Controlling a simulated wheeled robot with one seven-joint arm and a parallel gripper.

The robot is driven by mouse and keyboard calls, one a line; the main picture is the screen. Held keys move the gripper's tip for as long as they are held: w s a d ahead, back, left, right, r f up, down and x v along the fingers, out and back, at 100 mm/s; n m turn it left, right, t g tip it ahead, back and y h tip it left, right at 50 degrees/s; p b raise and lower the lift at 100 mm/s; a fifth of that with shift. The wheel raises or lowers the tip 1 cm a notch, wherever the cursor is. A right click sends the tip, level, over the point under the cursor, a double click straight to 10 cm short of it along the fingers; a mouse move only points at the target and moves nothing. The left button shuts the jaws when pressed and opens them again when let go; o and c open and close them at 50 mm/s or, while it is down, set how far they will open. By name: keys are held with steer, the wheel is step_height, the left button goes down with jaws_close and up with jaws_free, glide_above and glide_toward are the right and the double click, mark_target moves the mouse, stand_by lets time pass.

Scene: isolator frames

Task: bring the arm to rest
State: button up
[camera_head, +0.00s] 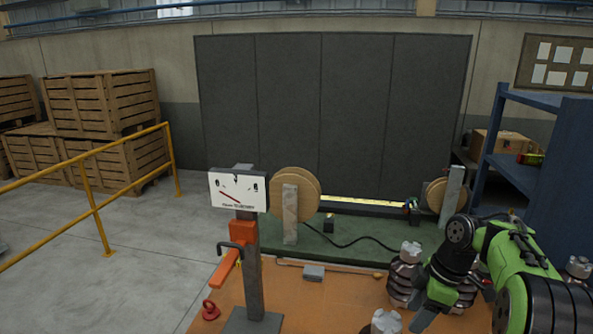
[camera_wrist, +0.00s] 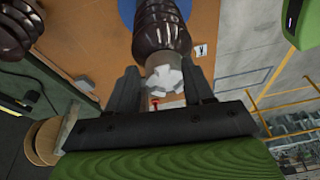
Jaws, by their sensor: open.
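My green arm reaches in from the right in the head view, and my gripper (camera_head: 424,312) points down at the front right, partly hidden by the arm. In the wrist view my gripper (camera_wrist: 162,78) has its two dark fingers spread apart. A brown ribbed insulator with a pale metal cap (camera_wrist: 160,35) shows between and beyond the fingers; I cannot tell how near it is. No held thing is seen. In the head view a brown insulator (camera_head: 404,276) stands beside the arm, and another capped one (camera_head: 384,322) is at the bottom edge.
A post with a dial sign (camera_head: 238,191) and an orange lever (camera_head: 226,272) stands left of centre on the orange surface (camera_head: 330,310). A red padlock-like piece (camera_head: 210,310) lies left of it. Wooden reels (camera_head: 296,190) stand behind. A blue shelf (camera_head: 545,170) is at right; grey floor is clear at left.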

steer(key=s+a+r+m+t+h+b, duration=0.1)
steer(key=s+a+r+m, duration=0.3)
steer(key=s+a, duration=0.15)
steer(key=s+a+r+m+t+h, duration=0.1)
steer(key=s+a+r+m+t, duration=0.15)
steer(key=s+a+m, duration=0.35)
steer(key=s+f+m+t+h, duration=0.1)
steer(key=s+m, duration=0.3)
steer(key=s, duration=0.9)
steer(key=shift+f+b, duration=0.45)
steer(key=shift+f, duration=0.45)
steer(key=shift+s+t, duration=0.1)
steer(key=shift+t, duration=0.15)
